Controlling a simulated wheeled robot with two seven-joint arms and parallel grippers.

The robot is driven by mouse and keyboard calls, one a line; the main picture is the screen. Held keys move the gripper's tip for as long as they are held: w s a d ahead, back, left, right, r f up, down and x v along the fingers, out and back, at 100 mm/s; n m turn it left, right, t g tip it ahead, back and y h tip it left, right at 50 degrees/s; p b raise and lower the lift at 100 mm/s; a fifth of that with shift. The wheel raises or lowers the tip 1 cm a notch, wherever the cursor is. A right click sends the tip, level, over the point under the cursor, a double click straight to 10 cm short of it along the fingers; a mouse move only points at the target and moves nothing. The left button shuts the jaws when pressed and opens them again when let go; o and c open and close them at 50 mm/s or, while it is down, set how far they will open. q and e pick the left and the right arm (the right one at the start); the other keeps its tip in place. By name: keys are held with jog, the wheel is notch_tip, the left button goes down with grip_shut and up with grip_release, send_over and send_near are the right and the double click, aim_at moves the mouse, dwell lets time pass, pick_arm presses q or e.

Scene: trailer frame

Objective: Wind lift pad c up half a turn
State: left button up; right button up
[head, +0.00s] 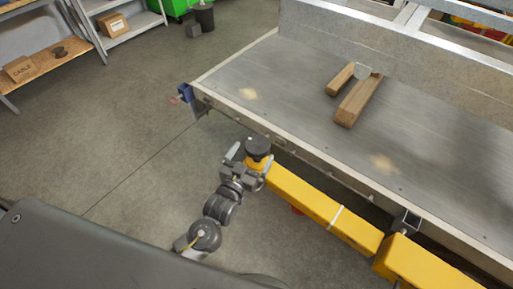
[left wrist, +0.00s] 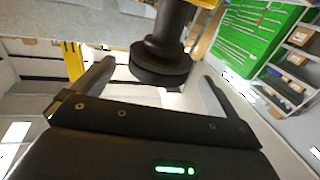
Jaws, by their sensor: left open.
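A dark round lift pad (head: 258,147) sits at the near end of a yellow lift arm (head: 315,205), close to the trailer's edge. I see no letter on it, so I cannot tell that it is pad c. My left gripper (head: 249,157) is open, with one finger on each side of the pad. In the left wrist view the black pad (left wrist: 160,68) with its narrower stem shows between the spread fingers (left wrist: 152,88), with gaps on both sides. The pad's top face and any contact are not clear. My right gripper is not in view.
The trailer bed (head: 310,110) stands just beyond the pad, with wooden blocks (head: 357,101) on it. A second yellow beam (head: 425,265) and a grey bracket (head: 405,222) are at lower right. Shelves with boxes (head: 20,69) stand at left. The floor between (head: 120,135) is clear.

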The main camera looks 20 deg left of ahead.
pick_arm(q)
jog(key=s+b, duration=0.1)
jog(key=s, duration=0.5)
jog(key=shift+a, duration=0.45)
jog(key=s+a+f+g+y, duration=0.1)
jog(key=s+a+f+g, duration=0.35)
jog(key=s+g, duration=0.4)
jog(key=s+a+f+g+y, duration=0.2)
jog(key=s+a+f+g, duration=0.3)
jog(key=s, duration=0.6)
notch_tip(320, 180, down, 24)
jog(key=g, duration=0.2)
jog(key=s+a+f+g, duration=0.1)
jog(key=s+a+f, duration=0.1)
jog(key=s+f, duration=1.4)
jog(key=shift+s+a+f+m, duration=0.2)
jog(key=shift+s+f+m, duration=0.1)
jog(key=shift+s, duration=0.5)
